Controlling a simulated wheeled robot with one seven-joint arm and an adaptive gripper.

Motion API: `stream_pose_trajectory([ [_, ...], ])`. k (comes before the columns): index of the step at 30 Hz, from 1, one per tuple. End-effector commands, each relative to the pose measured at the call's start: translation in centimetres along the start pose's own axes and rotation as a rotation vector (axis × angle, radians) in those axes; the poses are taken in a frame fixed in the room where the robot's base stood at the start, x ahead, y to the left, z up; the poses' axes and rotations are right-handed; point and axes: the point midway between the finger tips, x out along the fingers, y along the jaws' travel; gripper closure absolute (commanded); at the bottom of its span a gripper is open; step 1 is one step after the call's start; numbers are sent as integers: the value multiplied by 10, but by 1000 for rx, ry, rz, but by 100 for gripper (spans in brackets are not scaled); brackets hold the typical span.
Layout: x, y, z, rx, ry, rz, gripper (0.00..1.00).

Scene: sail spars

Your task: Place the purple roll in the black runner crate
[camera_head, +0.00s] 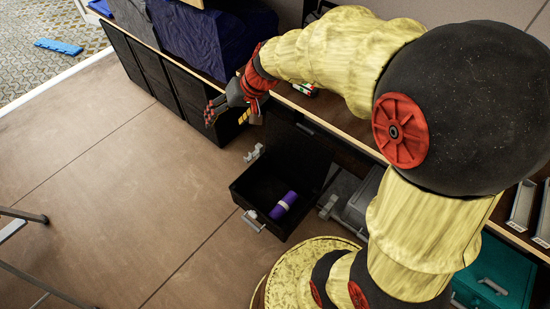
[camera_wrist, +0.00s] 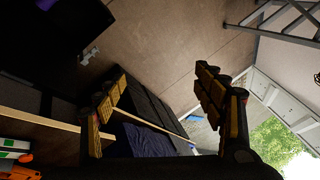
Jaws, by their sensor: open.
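The purple roll (camera_head: 284,203) has a pale band around it and lies inside the black crate (camera_head: 245,195), near its front right side. The crate is open at the top and sits low beside the workbench; it has grey latches on its sides. In the wrist view, part of the crate (camera_wrist: 62,45) shows at the upper left, with a bit of the purple roll (camera_wrist: 45,4) at the top edge. My gripper (camera_head: 228,110) is above and to the left of the crate, apart from it. In the wrist view my gripper's fingers (camera_wrist: 160,100) are spread wide with nothing between them.
A wooden-edged bench (camera_head: 330,125) runs along the back, with dark blue cloth (camera_head: 200,42) on it. Black cabinets (camera_head: 150,65) stand below. A grey case (camera_head: 358,205) sits right of the crate. Metal legs (camera_head: 22,218) stand at the left. The brown floor (camera_head: 120,180) is clear.

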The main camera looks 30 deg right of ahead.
Motion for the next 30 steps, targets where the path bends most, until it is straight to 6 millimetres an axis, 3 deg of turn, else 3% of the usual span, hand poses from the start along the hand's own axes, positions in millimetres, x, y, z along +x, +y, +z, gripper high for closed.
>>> stream_pose_trajectory([
  [1, -23, -12, 16, -40, 3, 15, 31],
  [6, -84, -26, 76, -148, 5, 100, 31],
  [12, -140, -17, 141, -238, 42, 220, 31],
  [15, -157, -7, 163, -263, 64, 272, 31],
  [21, -173, 7, 184, -282, 92, 328, 31],
  [30, -174, 8, 185, -283, 93, 333, 31],
])
